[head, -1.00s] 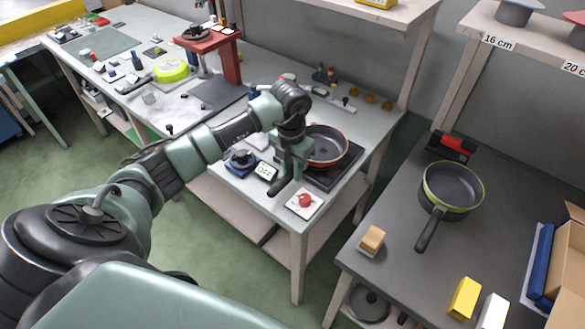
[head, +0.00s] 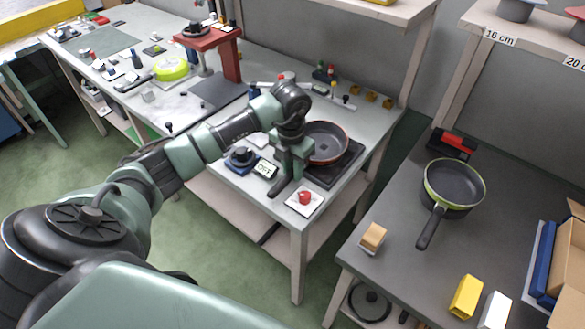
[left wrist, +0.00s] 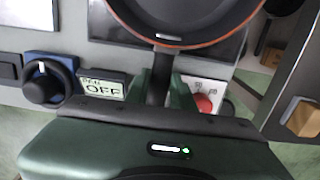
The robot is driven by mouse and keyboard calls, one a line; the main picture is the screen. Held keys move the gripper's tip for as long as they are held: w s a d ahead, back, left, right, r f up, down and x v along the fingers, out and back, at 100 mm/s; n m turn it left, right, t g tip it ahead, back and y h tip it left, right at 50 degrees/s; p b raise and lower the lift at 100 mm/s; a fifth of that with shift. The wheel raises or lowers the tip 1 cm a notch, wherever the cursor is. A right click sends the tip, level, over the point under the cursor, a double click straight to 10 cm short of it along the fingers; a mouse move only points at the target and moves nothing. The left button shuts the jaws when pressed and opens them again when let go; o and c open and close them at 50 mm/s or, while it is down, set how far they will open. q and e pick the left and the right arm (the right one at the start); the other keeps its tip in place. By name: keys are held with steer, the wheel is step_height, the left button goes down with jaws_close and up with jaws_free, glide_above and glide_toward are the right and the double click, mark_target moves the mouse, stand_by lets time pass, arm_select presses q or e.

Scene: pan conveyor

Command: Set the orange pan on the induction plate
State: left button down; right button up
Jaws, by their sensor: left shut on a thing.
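The orange pan (head: 327,146), dark inside with an orange rim, is over the black induction plate (head: 347,163) on the middle table. I cannot tell whether its base touches the plate. My left gripper (head: 292,160) is at the near-left side of the pan. In the left wrist view, my left gripper (left wrist: 160,90) is shut on the pan's dark handle (left wrist: 160,72), and the orange pan (left wrist: 185,15) extends beyond it over the induction plate (left wrist: 225,48). The pan's far side is cut off there. My right gripper is not in view.
A knob (head: 241,156), a display reading OFF (head: 265,169) and a red button on a white plate (head: 304,198) are near the table's front edge. A green-rimmed pan (head: 453,185) stands on the right table. A red stand (head: 228,60) is farther left.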

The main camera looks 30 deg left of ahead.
arm_select(q)
steer(key=shift+s+f, duration=0.1)
steer(key=shift+f, duration=0.2)
steer(key=c, duration=1.1)
jaws_free()
steer(key=shift+r, duration=0.1)
